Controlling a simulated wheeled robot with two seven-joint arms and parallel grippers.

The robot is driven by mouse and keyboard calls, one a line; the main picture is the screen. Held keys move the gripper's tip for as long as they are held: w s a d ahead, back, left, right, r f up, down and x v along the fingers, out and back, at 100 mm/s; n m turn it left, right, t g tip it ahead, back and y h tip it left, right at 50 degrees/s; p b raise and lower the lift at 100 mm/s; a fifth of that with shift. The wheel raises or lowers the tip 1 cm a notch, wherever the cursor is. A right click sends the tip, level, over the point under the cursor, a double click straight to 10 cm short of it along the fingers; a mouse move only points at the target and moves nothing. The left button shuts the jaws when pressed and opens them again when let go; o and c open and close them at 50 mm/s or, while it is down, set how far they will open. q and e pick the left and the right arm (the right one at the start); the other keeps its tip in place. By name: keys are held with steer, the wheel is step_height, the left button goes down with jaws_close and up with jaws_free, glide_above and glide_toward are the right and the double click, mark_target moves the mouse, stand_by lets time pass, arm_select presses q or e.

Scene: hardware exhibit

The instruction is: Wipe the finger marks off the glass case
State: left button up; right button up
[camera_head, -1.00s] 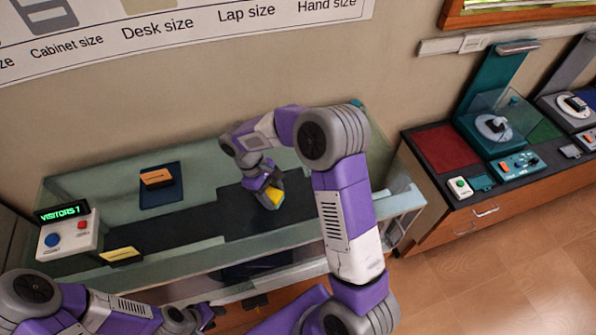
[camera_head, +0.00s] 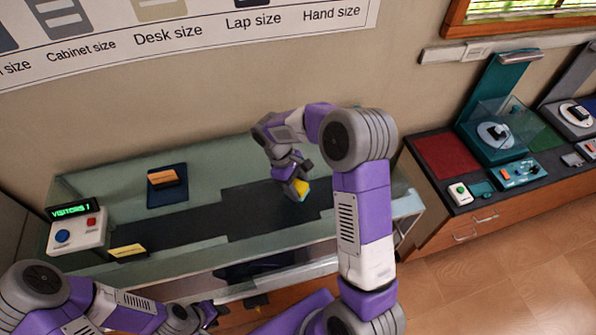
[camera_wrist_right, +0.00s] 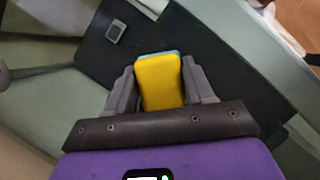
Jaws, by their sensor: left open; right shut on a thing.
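The glass case (camera_head: 222,165) is a long pale-green case along the wall, with a dark stepped strip inside or under its top. My right gripper (camera_head: 297,186) is shut on a yellow sponge (camera_head: 303,188) above the right part of the case. In the right wrist view the sponge (camera_wrist_right: 162,84) sits between both fingers, with a thin blue layer at its far edge. I cannot tell whether it touches the glass. I cannot make out finger marks. My left gripper (camera_head: 206,313) is open and empty, low by the case's front.
A visitor counter box (camera_head: 78,232) with buttons and a yellow label (camera_head: 127,251) stand at the case's left. An orange-and-black block (camera_head: 163,178) lies on a dark blue mat. A cabinet (camera_head: 470,222) with exhibits stands to the right.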

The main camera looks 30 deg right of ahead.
steer(key=shift+r+p, duration=1.85)
steer(key=shift+r, duration=0.85)
steer(key=shift+f, duration=0.1)
